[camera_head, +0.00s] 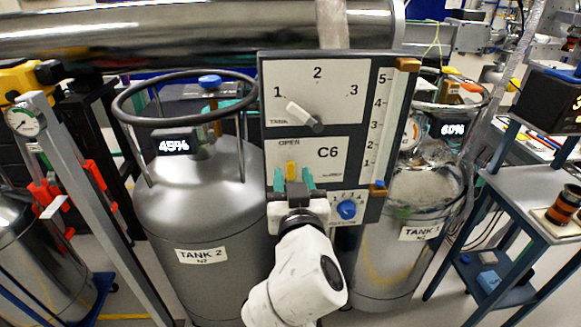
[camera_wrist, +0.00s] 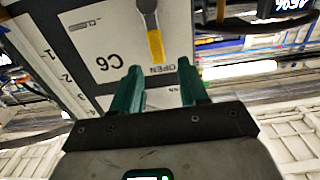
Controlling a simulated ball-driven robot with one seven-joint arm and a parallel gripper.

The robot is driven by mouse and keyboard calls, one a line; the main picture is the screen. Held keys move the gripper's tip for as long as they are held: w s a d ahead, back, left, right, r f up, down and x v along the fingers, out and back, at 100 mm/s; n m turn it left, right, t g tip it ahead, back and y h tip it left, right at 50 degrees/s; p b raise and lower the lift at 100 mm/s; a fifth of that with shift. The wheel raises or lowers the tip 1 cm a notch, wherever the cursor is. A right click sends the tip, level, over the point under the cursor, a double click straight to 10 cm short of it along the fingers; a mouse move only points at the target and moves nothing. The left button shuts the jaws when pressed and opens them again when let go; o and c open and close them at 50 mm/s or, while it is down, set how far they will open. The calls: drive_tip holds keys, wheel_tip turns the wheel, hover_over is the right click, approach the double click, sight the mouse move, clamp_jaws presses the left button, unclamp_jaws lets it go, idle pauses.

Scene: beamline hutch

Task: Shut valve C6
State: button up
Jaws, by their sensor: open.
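The C6 valve lever (camera_wrist: 155,45) has a grey shank and a yellow grip. In the wrist view, which shows the panel upside down, its grip end lies beside the word OPEN; CLOSED is printed off to the left. In the head view the yellow grip (camera_head: 292,170) shows just above my gripper (camera_head: 293,181), left of the C6 label (camera_head: 327,153). My gripper's green fingers (camera_wrist: 160,68) are open and empty, pointing at the panel. The grip's end is in line with the gap between the fingertips; whether they touch it, I cannot tell. The lever's pivot is hidden in the head view.
The panel (camera_head: 360,60) also carries a tank selector knob (camera_head: 304,116), a blue knob (camera_head: 346,209) and a slider scale (camera_head: 382,120). Tank 2 (camera_head: 190,215) stands left behind it, another tank (camera_head: 405,262) right. A blue cart (camera_head: 540,225) stands far right.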

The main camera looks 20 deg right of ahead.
sight(291, 166)
drive_tip(key=shift+x, duration=1.5)
drive_tip(key=shift+d, duration=0.1)
drive_tip(key=shift+s, duration=0.1)
clamp_jaws()
